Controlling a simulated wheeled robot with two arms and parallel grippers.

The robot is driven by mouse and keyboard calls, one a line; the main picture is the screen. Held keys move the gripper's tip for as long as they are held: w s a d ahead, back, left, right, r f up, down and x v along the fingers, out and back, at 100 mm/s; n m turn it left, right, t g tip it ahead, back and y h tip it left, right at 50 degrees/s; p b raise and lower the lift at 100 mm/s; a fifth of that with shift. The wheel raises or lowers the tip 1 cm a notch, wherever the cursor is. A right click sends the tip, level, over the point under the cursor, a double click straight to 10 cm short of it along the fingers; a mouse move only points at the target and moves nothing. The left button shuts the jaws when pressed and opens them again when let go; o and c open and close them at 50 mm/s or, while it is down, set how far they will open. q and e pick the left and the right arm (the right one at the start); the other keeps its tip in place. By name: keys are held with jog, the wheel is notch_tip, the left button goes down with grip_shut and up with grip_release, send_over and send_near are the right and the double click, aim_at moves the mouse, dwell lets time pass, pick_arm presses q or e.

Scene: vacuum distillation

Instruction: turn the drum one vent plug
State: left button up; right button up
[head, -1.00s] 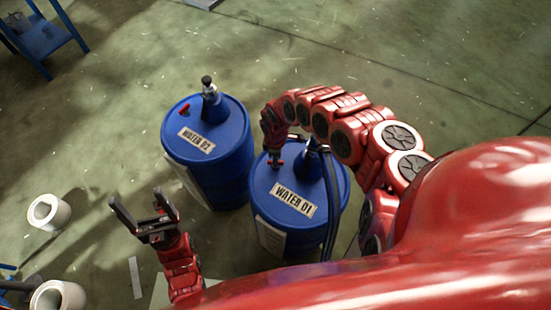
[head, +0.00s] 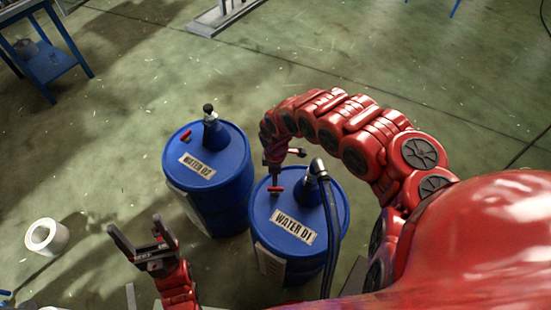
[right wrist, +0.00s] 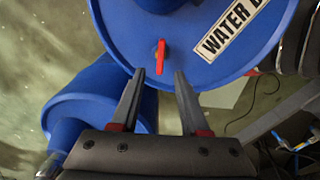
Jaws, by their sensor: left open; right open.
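The blue drum one (head: 262,225), labelled WATER 01, stands upright in the head view. Its red vent plug (head: 275,189) sits on the lid, left of the funnel. My right gripper (head: 287,163) is over the lid near the plug, its fingers apart. In the right wrist view the plug (right wrist: 161,56) shows as an upright red bar. It lies just beyond the open fingertips (right wrist: 159,73) and about midway between them, with nothing held. I cannot tell the exact height gap. My left gripper (head: 134,225) is open and empty, left of the drums.
A second blue drum (head: 230,190), labelled WATER 02, stands left of and behind drum one. Drum one's funnel (head: 309,192) carries dark hoses (head: 333,235) close to my right gripper. A white roll (head: 46,236) lies on the floor at left.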

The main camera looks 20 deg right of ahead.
notch_tip(320, 180, up, 10)
jog(key=p, duration=0.4)
jog(key=shift+r, duration=0.25)
jog(key=shift+f, duration=0.1)
jog(key=shift+a, duration=0.1)
